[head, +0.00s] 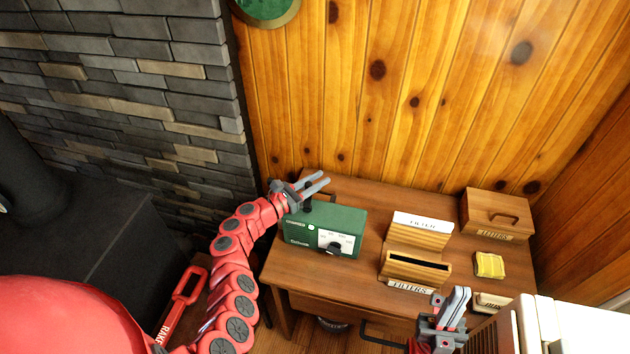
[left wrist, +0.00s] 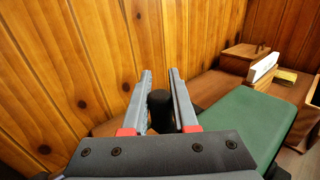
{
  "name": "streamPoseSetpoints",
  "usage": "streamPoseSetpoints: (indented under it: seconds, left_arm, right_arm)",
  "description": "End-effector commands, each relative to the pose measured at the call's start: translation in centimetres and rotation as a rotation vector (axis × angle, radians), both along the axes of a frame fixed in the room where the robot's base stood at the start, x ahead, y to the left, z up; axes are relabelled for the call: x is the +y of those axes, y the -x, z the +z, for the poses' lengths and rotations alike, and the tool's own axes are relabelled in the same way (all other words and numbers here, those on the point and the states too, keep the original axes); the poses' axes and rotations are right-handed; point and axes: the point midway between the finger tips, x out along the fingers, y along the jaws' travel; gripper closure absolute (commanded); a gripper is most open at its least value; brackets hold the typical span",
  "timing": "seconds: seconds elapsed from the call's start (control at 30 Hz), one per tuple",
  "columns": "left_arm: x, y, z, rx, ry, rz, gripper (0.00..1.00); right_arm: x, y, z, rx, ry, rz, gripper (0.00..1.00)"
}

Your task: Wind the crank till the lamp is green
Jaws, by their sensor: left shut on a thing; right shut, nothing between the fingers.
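A green box (head: 325,228) with a white dial and a black front knob stands on the wooden desk. The crank's black handle (left wrist: 160,110) shows between the fingers of my left gripper (left wrist: 160,95) in the left wrist view. In the head view my left gripper (head: 316,184) is above the box's back left corner, shut on that handle. The crank's arm is mostly hidden. I cannot make out a lit lamp or its colour on the box. My right gripper (head: 452,303) is shut and empty, low at the desk's front right.
A wooden filters holder (head: 416,268) with a white card stands right of the box on the desk (head: 350,190). A letters box (head: 495,213) and a yellow pad (head: 489,264) are further right. A plank wall rises behind. A red-handled rake box (head: 185,290) is at lower left.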

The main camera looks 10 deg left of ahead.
Motion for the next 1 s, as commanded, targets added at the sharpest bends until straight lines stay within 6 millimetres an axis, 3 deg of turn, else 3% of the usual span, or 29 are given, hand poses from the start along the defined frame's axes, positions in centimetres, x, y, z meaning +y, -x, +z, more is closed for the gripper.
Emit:
streamPoseSetpoints:
  seconds: [0.47,0.5,0.63,1.0]
  left_arm:
    - [-0.14,0.0,0.09,-0.001,0.0,-0.015,1.0]
    - [-0.14,0.0,0.09,-0.001,0.0,-0.015,0.68]
    - [-0.14,0.0,0.07,-0.001,0.0,-0.015,0.45]
    - [0.02,0.17,0.05,-0.001,0.0,-0.014,0.43]
  right_arm:
    - [0.0,0.0,-0.06,0.0,0.0,0.0,1.0]
    - [0.01,0.0,-0.07,0.0,0.0,0.0,1.0]
    - [0.0,0.0,-0.07,0.0,0.0,0.0,1.0]
    - [0.0,0.0,-0.08,0.0,0.0,0.0,1.0]
